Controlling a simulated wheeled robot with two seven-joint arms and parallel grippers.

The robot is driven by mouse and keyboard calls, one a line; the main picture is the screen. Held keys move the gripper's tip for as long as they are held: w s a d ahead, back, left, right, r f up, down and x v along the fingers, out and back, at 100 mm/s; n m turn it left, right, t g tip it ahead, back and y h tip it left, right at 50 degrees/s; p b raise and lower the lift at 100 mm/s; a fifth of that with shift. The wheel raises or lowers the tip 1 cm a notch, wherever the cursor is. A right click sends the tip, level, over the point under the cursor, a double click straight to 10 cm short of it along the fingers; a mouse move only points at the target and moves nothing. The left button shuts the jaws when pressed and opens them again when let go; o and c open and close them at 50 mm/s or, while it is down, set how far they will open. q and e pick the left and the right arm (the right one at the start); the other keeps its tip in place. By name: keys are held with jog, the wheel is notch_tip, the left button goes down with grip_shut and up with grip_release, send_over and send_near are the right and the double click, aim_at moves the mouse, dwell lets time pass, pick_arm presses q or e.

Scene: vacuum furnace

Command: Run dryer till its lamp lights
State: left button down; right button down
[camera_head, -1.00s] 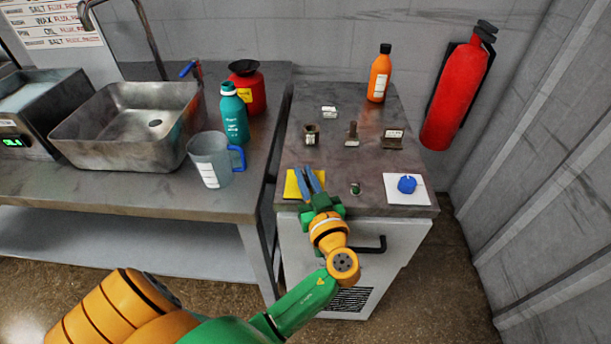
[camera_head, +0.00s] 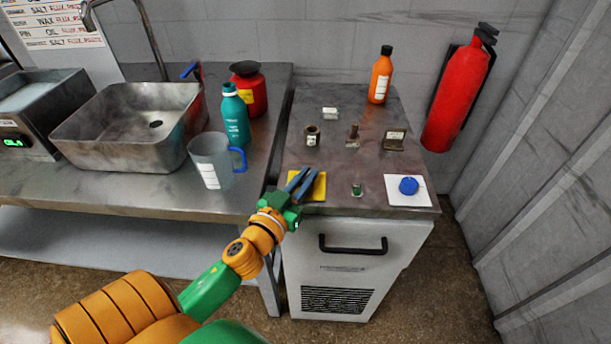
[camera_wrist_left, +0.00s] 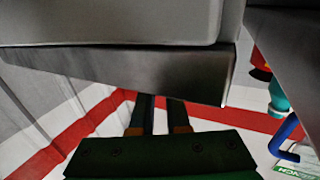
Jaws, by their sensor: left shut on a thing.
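My left gripper (camera_head: 305,181) is at the near left corner of the cabinet top, in front of and over a yellow pad (camera_head: 320,190). Two blue prongs extend from its green palm; I cannot tell whether they are fingers or a held tool. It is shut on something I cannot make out. In the left wrist view, two dark bars (camera_wrist_left: 159,115) reach towards a large grey block with a gap between them. A white cabinet (camera_head: 355,240) with a black handle and a vent stands below; I cannot tell whether it is the dryer. My right gripper is out of view.
The cabinet top holds a small green piece (camera_head: 357,190), a blue lump (camera_head: 408,186) on a white sheet, several small items and an orange bottle (camera_head: 380,76). A mug (camera_head: 211,162), teal bottle (camera_head: 235,118) and sink (camera_head: 125,135) are left. A green display (camera_head: 13,143) glows.

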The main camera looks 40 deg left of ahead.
aim_at(301, 183)
pick_arm(q)
jog(key=shift+m+h, duration=0.5)
jog(key=shift+h, duration=0.2)
jog(key=c, duration=0.9)
grip_release()
jog(key=shift+w+f, duration=0.1)
jog(key=shift+w, duration=0.05)
jog(key=s+b, duration=0.1)
jog(key=s, duration=0.6)
jog(key=shift+s, duration=0.1)
